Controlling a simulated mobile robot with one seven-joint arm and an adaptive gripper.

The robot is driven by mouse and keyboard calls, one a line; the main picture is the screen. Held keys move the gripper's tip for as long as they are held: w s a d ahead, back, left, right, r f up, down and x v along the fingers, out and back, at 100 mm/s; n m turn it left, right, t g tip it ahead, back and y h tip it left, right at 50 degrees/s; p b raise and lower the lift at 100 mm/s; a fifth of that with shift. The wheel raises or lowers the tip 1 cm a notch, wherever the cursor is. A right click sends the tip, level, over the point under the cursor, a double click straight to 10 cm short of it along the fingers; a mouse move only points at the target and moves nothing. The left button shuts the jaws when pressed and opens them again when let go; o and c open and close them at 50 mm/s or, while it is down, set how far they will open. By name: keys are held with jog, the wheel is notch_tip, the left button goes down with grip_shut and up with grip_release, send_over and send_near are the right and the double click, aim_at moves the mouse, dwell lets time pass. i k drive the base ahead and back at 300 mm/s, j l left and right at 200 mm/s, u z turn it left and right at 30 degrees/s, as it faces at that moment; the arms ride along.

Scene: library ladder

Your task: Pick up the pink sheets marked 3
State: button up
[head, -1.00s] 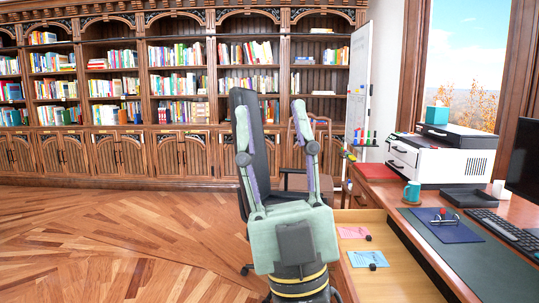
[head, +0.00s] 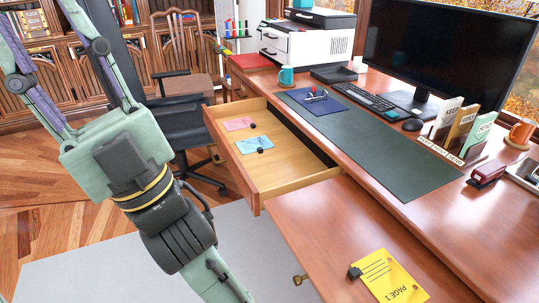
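The pink sheets (head: 238,124) lie flat in the open desk drawer (head: 228,167), toward its far end. A small dark clip sits at their right edge; the number on them is too small to read. My gripper (head: 45,45) is at the upper left of the head view, left of the drawer and apart from the sheets. Its two fingers are spread wide with nothing visible between them. The fingertips run out of the frame.
Blue sheets (head: 254,146) with a dark clip lie beside the pink ones. Yellow sheets (head: 395,283) marked PAGE 1 lie on the near desktop. A black chair (head: 190,125) stands behind my arm.

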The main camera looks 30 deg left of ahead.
aim_at(234, 125)
jog(key=j+z, duration=0.1)
jog(key=j, duration=0.45)
jog(key=j+z, duration=0.1)
jog(key=j, duration=0.4)
jog(key=k+j+z, duration=0.1)
jog(key=j, duration=0.45)
jog(key=j+z, duration=0.1)
jog(key=j, duration=0.45)
jog(key=k+j+z, duration=0.1)
jog(key=j, duration=0.4)
jog(key=k+j+z, duration=0.1)
jog(key=j, duration=0.4)
jog(key=k+j, duration=0.2)
jog(key=j, duration=0.3)
jog(key=j+z, duration=0.05)
